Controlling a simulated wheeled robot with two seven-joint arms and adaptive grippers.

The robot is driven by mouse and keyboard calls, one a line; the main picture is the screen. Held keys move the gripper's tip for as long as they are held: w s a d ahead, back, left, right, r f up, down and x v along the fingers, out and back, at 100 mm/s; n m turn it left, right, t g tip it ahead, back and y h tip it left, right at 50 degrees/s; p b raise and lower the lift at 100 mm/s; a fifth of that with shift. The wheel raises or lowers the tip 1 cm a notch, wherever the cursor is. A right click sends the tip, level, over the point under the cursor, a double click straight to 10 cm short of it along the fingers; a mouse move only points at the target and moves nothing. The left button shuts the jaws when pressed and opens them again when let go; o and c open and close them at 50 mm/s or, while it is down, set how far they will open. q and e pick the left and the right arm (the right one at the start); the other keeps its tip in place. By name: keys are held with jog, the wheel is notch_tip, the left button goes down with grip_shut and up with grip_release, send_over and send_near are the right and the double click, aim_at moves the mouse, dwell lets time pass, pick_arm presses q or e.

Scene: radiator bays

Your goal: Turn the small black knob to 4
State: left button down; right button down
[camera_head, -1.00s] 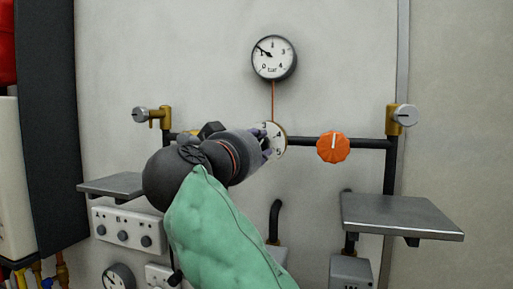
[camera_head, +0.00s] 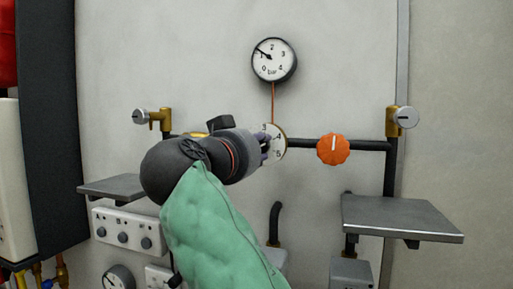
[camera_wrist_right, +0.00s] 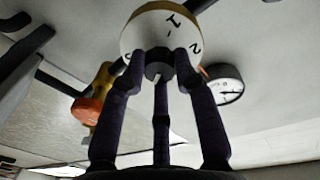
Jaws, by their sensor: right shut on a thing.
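The small black knob (camera_wrist_right: 158,57) sits at the centre of a white dial (camera_head: 278,141). The dial shows 3, 4 and 5 on its right side in the head view; in the wrist view the dial (camera_wrist_right: 148,35) shows 1 and 2. My right gripper (camera_head: 265,146) reaches the dial from the left. In the right wrist view its dark fingers (camera_wrist_right: 159,68) are shut around the knob. The knob's pointer is hidden, so I cannot tell its setting. My left gripper is not in view.
An orange knob (camera_head: 333,149) is on the black pipe just right of the dial. A round pressure gauge (camera_head: 273,61) hangs above. Grey shelves stand out at lower right (camera_head: 398,217) and lower left (camera_head: 115,187). A white panel with switches (camera_head: 128,232) is below left.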

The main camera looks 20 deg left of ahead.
jog(key=shift+a+f, duration=0.1)
jog(key=shift+f, duration=0.1)
jog(key=c, duration=0.9)
grip_release()
jog(key=shift+w, duration=0.15)
jog(key=shift+c, duration=0.2)
jog(key=shift+r, duration=0.1)
jog(key=s+a, duration=0.1)
jog(key=s, duration=1.1)
jog(key=shift+a, duration=0.25)
